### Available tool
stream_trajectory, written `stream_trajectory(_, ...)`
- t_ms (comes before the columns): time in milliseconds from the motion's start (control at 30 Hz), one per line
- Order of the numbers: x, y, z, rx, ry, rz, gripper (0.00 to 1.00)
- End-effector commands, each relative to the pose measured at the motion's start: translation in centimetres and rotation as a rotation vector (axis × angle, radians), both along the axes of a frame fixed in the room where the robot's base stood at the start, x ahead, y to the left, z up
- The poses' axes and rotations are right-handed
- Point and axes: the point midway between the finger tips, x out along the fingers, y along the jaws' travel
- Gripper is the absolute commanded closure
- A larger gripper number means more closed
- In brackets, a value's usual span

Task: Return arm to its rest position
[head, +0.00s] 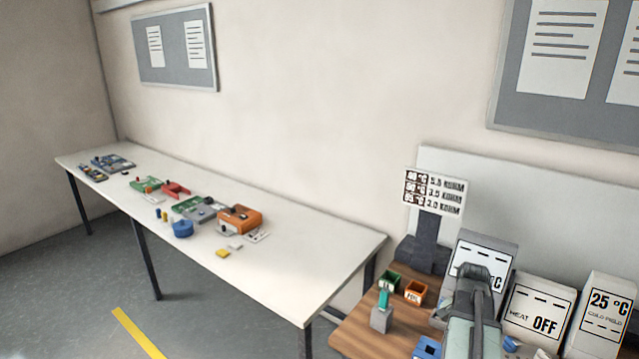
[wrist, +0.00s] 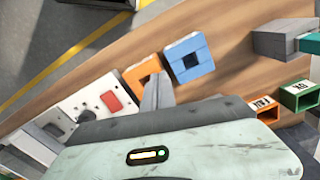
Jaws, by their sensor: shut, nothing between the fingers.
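My arm (head: 474,318) stands at the lower right of the head view, pale green with a dark grey top, in front of the box-like units. Its gripper fingers do not show clearly there. In the wrist view my gripper (wrist: 157,90) appears as narrow grey fingers, shut and empty, beyond the pale green housing. The fingers show over the wooden bench top (wrist: 220,25), close to an orange block (wrist: 141,74) and a blue block (wrist: 189,58). I cannot tell the height above the bench.
A white panel with a red switch (wrist: 111,102) lies left of my gripper in the wrist view. Small green (head: 389,281) and orange (head: 415,292) bins, a teal-handled tool (head: 383,309) and a HEAT OFF unit (head: 537,312) crowd the bench. A long white table (head: 315,255) stands left.

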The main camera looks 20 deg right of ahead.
Motion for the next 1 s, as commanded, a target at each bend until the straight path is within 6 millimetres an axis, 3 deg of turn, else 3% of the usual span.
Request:
stream_trajectory(33, 3.0, 4.1, -0.3, 0.000, 0.000, 0.088, 1.00)
stream_trajectory(100, 6.1, 9.5, -0.5, 0.000, 0.000, 0.199, 1.00)
stream_trajectory(200, 9.4, 17.6, -0.7, 0.000, 0.001, 0.380, 1.00)
stream_trajectory(300, 11.2, 25.5, -1.0, 0.000, 0.000, 0.573, 1.00)
stream_trajectory(400, 11.7, 32.5, -1.1, -0.001, 0.000, 0.761, 1.00)
stream_trajectory(500, 11.3, 37.8, -1.3, -0.001, 0.000, 0.930, 1.00)
stream_trajectory(567, 10.6, 40.0, -1.3, -0.001, 0.000, 1.031, 1.00)
stream_trajectory(733, 10.1, 39.7, -1.2, -0.001, 0.000, 1.201, 1.00)
stream_trajectory(1000, 10.2, 39.6, -1.2, -0.001, 0.000, 1.217, 1.00)
